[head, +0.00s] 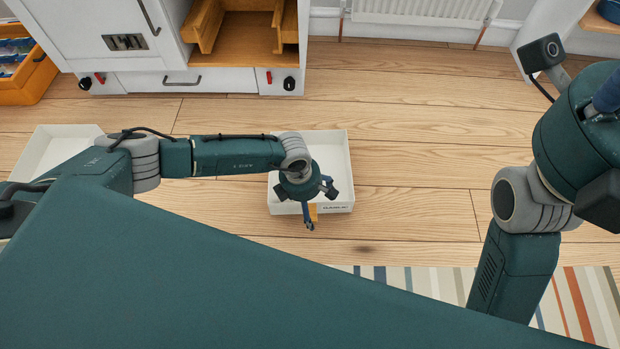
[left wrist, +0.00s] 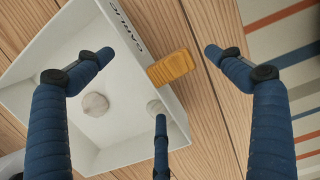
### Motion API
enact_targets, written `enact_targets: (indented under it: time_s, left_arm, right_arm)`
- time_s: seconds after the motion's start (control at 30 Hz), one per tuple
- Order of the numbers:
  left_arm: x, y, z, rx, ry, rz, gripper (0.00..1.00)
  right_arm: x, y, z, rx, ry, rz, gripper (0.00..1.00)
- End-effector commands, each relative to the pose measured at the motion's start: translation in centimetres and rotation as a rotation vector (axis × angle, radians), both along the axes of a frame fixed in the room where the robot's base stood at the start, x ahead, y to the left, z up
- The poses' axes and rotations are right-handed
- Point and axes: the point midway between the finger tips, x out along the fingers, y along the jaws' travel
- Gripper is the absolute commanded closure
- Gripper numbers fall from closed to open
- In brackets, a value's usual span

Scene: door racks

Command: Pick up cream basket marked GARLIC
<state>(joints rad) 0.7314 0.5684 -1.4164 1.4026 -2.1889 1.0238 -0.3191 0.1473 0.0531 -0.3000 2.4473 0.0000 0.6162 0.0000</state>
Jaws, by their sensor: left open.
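The cream basket marked GARLIC (head: 341,160) stands on the wooden floor at the middle of the head view. Its lettering is on the near side, partly behind my left gripper. In the left wrist view the basket (left wrist: 60,50) shows an orange-yellow handle tab (left wrist: 172,68) on its lettered wall and two pale round things inside. My left gripper (head: 309,205) is above the basket's near wall. Its blue fingers (left wrist: 158,62) are spread on either side of the tab, apart from it. My right gripper does not show; only my right arm is at the right.
Another white basket (head: 58,142) stands at the left, partly behind my left arm. A white cabinet (head: 140,80) with a wooden insert and a radiator (head: 425,10) line the back. An orange crate (head: 35,85) is at the upper left. A striped rug (head: 440,280) lies in front. Floor right of the basket is clear.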

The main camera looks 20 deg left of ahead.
Motion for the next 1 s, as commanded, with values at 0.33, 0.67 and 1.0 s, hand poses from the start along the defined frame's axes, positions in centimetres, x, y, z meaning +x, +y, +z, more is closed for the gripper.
enact_targets:
  time_s: [0.33, 0.67, 1.0]
  left_arm:
    - [0.0, -0.5, -2.6, -0.002, -0.001, 0.000, 0.07]
    - [0.0, -0.4, -2.5, -0.001, 0.001, 0.001, 0.47]
    - [0.1, -0.4, -2.4, -0.002, -0.002, 0.000, 0.70]
  right_arm:
    - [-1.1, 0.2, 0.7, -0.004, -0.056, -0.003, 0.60]
    - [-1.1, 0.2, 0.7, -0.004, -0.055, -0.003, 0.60]
    - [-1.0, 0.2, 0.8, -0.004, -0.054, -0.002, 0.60]
